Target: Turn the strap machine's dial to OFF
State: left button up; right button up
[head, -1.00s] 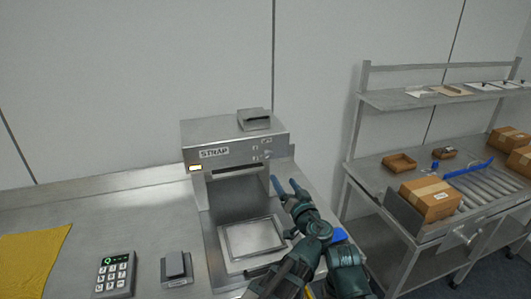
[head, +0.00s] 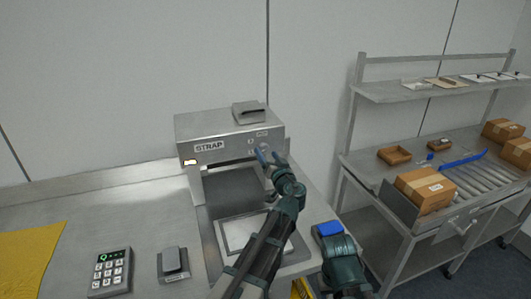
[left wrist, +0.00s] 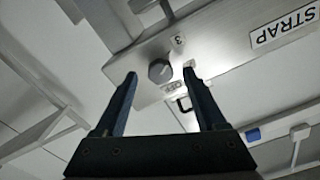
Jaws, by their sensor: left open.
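The strap machine (head: 228,137) stands on the steel bench, with a STRAP label on its front. Its round grey dial (left wrist: 160,71) shows in the left wrist view, between a mark "3" (left wrist: 178,40) and a plate that seems to read OFF (left wrist: 172,86). I cannot tell which mark the dial points to. My left gripper (head: 268,157) is open at the right of the machine's front. In the left wrist view its two blue fingers (left wrist: 160,76) stand either side of the dial, apparently short of gripping it.
A keypad (head: 110,272), a small grey device (head: 173,263) and a yellow cloth (head: 28,258) lie on the bench to the left. A flat plate (head: 232,236) lies before the machine. A shelved roller stand (head: 400,160) with cardboard boxes (head: 425,189) is at the right.

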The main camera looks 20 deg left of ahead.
pick_arm(q)
jog(key=shift+x, duration=1.1)
jog(key=shift+c, duration=0.3)
grip_shut()
